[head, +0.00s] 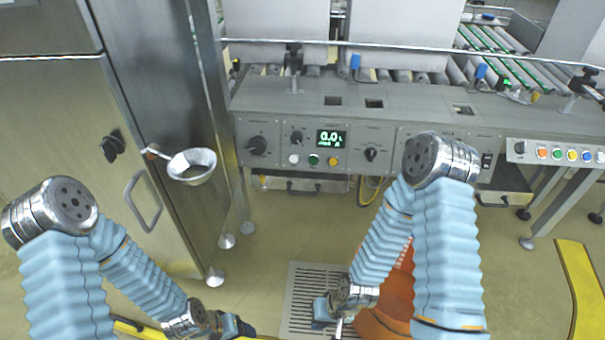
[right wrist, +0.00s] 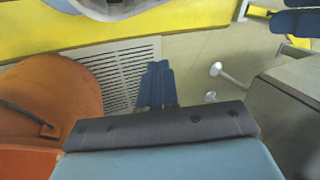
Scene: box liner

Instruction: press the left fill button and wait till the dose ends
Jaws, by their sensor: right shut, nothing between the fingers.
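The control panel (head: 310,148) is on the grey machine ahead. Its display (head: 331,139) shows green digits reading 0.0. Below the display are a white button (head: 294,159), a green button (head: 314,160) and a yellow button (head: 333,161). Their labels are too small to read. My right gripper (head: 335,325) is low over the floor, well below and apart from the buttons; its blue fingers (right wrist: 157,85) are shut and empty in the right wrist view. My left gripper (head: 238,328) is low at the bottom edge, partly cut off, and its fingers are unclear.
A steel funnel (head: 192,166) sticks out from the metal cabinet (head: 90,130) on the left. An orange rounded object (head: 390,305) stands beside my right arm, by a floor grate (head: 303,285). A second button panel (head: 560,153) is at the right. Floor before the panel is clear.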

